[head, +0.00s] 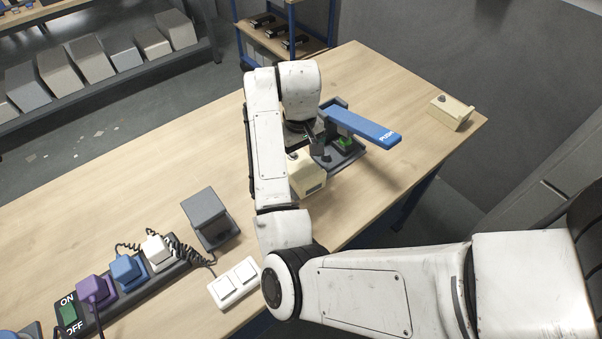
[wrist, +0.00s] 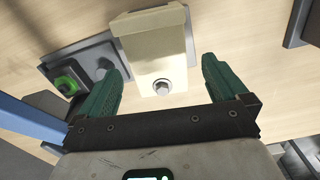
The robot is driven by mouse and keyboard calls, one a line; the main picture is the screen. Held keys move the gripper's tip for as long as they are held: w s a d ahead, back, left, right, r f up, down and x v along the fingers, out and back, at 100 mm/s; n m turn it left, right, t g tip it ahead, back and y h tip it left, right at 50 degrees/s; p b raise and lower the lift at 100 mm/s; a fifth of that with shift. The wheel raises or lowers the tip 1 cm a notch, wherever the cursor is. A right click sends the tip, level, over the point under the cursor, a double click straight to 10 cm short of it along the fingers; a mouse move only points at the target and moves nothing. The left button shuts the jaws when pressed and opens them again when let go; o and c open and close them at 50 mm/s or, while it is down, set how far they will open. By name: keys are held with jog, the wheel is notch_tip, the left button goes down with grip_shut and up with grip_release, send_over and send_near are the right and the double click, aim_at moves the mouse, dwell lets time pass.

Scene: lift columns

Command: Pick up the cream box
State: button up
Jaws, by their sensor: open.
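A cream box (head: 308,178) stands on the wooden table, partly hidden behind my arm in the head view. In the wrist view the cream box (wrist: 152,48) shows a round metal knob (wrist: 162,87) on its near part. My gripper (wrist: 162,72) is open, with one green finger on each side of the box in the picture. I cannot tell whether the fingers are level with the box or above it. In the head view my gripper is mostly hidden by the arm. A second cream box (head: 451,112) sits at the table's far right corner.
A dark device with a green button (head: 344,141) and a blue PUSH lever (head: 362,127) stands close beside the box. A grey box (head: 209,217), a white double switch (head: 234,284) and a power strip with plugs (head: 122,292) lie left.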

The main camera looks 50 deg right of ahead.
aim_at(301, 167)
notch_tip(301, 167, down, 5)
jog(key=shift+s+d+r+p, duration=0.1)
jog(key=shift+s+d+p, duration=0.05)
jog(key=shift+p, duration=0.2)
jog(key=shift+c, duration=0.3)
jog(key=c, duration=1.1)
